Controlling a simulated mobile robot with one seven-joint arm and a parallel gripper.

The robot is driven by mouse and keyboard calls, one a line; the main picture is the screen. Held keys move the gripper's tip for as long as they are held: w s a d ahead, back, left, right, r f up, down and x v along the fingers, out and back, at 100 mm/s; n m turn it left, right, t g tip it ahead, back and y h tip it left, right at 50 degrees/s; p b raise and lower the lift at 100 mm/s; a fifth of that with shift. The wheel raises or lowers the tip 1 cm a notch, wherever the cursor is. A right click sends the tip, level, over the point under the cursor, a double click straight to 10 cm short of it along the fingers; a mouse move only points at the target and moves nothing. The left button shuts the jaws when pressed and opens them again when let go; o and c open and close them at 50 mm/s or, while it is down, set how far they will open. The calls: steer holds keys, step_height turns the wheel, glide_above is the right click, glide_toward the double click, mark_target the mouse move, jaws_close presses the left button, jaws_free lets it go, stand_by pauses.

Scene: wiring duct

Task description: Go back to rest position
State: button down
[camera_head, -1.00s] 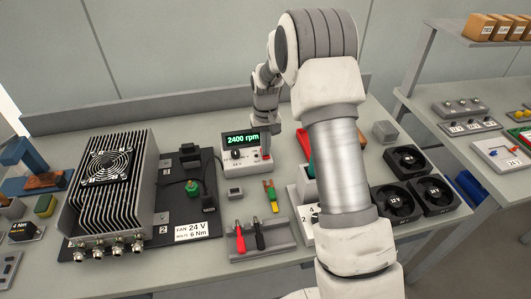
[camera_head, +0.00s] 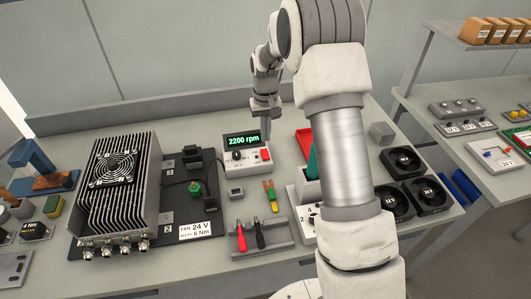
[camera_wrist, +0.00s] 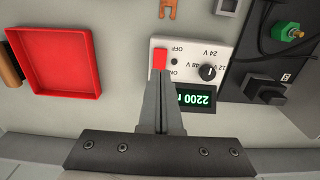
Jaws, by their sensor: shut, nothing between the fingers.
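My gripper (camera_head: 266,136) is above the right side of a small white test box (camera_head: 246,155) with a green display reading 2200 rpm, a black knob and a red switch. In the wrist view its shut fingers (camera_wrist: 160,85) are empty and point at the red switch (camera_wrist: 160,59). I cannot tell from the wrist view whether they touch it; in the head view they appear raised above it. My arm reaches over the bench from the front right, hiding part of the bench behind it.
A finned heatsink unit with a fan (camera_head: 120,190) stands left on a black plate. A holder with red and black probes (camera_head: 262,240) is in front. Black fans (camera_head: 425,192) lie right of my arm. A red tray (camera_wrist: 62,62) is beside the box. Space above the bench is open.

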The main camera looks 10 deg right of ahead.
stand_by(0.3)
steer(key=s+r+t, duration=0.1)
steer(key=s+r, duration=0.5)
steer(key=r, duration=0.3)
steer(key=s+r+t, duration=0.2)
steer(key=s+r, duration=0.4)
steer(key=r, duration=0.3)
steer(key=s+r+t, duration=0.1)
steer(key=s+r, duration=0.1)
steer(key=s, duration=0.8)
steer(key=s+r+t, duration=0.1)
steer(key=s+r, duration=0.1)
steer(key=s, duration=0.8)
steer(key=shift+s+t, duration=0.2)
steer(key=shift+t, duration=0.1)
